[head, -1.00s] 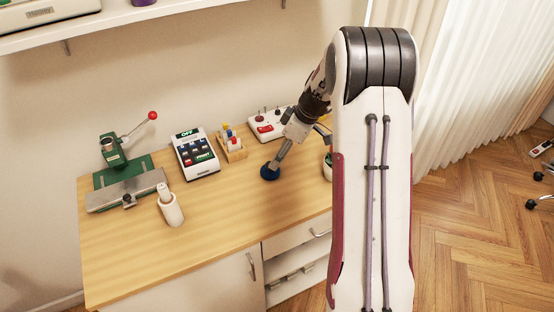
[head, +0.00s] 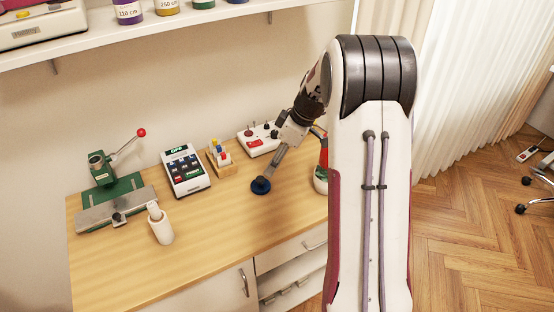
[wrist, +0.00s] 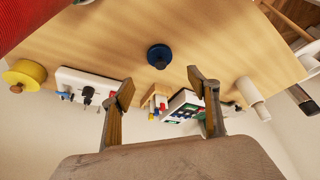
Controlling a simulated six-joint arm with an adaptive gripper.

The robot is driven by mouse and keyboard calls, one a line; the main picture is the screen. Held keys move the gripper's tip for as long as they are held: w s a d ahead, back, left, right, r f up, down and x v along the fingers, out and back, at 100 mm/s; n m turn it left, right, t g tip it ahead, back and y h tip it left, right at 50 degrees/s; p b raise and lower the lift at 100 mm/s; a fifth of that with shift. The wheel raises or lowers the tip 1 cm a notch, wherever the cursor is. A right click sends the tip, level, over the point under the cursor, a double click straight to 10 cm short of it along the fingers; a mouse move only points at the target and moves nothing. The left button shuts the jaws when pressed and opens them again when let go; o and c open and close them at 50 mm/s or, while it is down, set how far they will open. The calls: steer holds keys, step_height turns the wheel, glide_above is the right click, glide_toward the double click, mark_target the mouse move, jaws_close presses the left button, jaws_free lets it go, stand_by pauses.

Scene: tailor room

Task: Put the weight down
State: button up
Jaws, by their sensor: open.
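The weight is a dark blue disc (head: 260,186) with a small knob. It stands on the wooden bench top, right of the white keypad device in the head view. In the wrist view the weight (wrist: 159,54) lies beyond the fingertips, with bare wood around it. My gripper (head: 267,174) is just above the weight in the head view. In the wrist view my gripper (wrist: 160,87) has its two fingers wide apart with nothing between them. Whether a finger touches the knob is not clear.
On the bench (head: 205,235) stand a green lever press (head: 112,190), a white roll (head: 161,228), the keypad device (head: 186,170), a wooden block with coloured spools (head: 221,158) and a white box with a red switch (head: 258,140). Bare wood lies in front of the weight.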

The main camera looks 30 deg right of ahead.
steer(key=s+a+r+m+h, duration=0.1)
steer(key=s+a+r+m, duration=0.3)
steer(key=s+a+r, duration=1)
steer(key=s+a+r+m+t+h, duration=0.1)
steer(key=s+a+m, duration=0.1)
steer(key=s, duration=0.7)
steer(key=s+a+r+m+t, duration=0.1)
steer(key=s+a+m, duration=0.1)
steer(key=s, duration=0.7)
steer(key=shift+s+r+h, duration=0.15)
steer(key=shift+r+h, duration=0.1)
steer(key=shift+h, duration=0.15)
stand_by(0.4)
